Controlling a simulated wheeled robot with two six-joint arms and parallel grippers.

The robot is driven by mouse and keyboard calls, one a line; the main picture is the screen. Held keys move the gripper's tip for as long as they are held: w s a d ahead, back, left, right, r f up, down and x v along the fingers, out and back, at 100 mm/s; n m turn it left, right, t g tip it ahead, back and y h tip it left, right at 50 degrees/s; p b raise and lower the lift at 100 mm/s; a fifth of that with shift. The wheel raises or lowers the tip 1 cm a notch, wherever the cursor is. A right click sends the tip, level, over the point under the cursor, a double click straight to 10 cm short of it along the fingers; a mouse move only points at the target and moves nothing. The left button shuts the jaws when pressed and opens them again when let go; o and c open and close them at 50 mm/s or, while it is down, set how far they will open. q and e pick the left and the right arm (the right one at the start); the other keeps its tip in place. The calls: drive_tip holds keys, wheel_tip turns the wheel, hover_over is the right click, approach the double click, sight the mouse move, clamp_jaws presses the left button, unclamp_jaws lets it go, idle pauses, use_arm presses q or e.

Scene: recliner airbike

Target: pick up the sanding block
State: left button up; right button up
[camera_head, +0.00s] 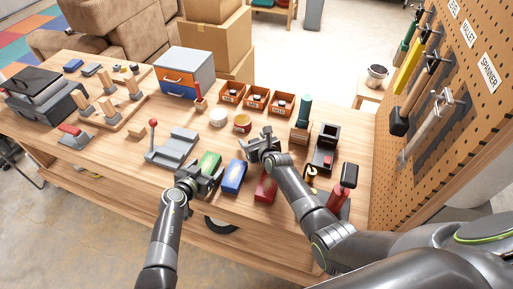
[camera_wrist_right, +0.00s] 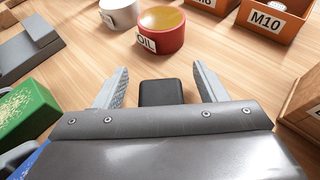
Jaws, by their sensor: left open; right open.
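A small black block (camera_wrist_right: 161,92), which looks like the sanding block, lies on the bench in the right wrist view. It sits between the open fingers of my right gripper (camera_wrist_right: 159,88), with a gap on each side, and its near end is hidden by the gripper body. In the head view my right gripper (camera_head: 263,143) is low over the middle of the bench and covers the block. My left gripper (camera_head: 208,173) is open and empty near the bench's front, beside a green box (camera_head: 209,160).
A blue box (camera_head: 233,177) and a red box (camera_head: 266,188) lie nearby. A red oil tin (camera_head: 242,123) and a white tin (camera_head: 218,117) stand just beyond my right gripper. Orange bins (camera_head: 256,99) are behind them. A pegboard (camera_head: 470,110) with tools bounds the right.

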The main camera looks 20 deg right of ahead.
sight(254, 139)
drive_tip(key=c, duration=1.2)
wheel_tip(254, 139, up, 10)
drive_tip(key=shift+r, duration=0.1)
drive_tip(key=shift+f, duration=4.95)
